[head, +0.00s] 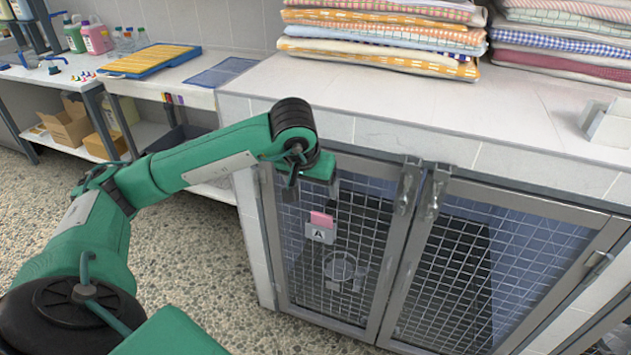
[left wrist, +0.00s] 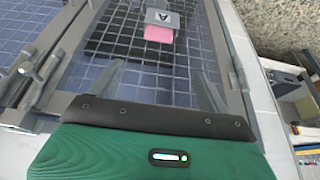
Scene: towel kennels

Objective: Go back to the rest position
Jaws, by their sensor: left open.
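My left arm reaches in from the left in the head view. Its gripper (head: 308,190) hangs in front of the upper left part of a mesh kennel door (head: 365,235), just below the counter edge. In the left wrist view the two fingers of this gripper (left wrist: 162,85) stand apart with nothing between them, and the door's mesh lies beyond. I cannot tell whether the gripper touches the door. My right gripper is in neither view.
Metal latches (head: 408,187) project between the two closed kennel doors. Folded towels (head: 385,38) are stacked on the tiled counter (head: 410,105). A side bench (head: 190,75) with a yellow and blue tray (head: 150,60) stands at the left. The pebbled floor (head: 190,260) is clear.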

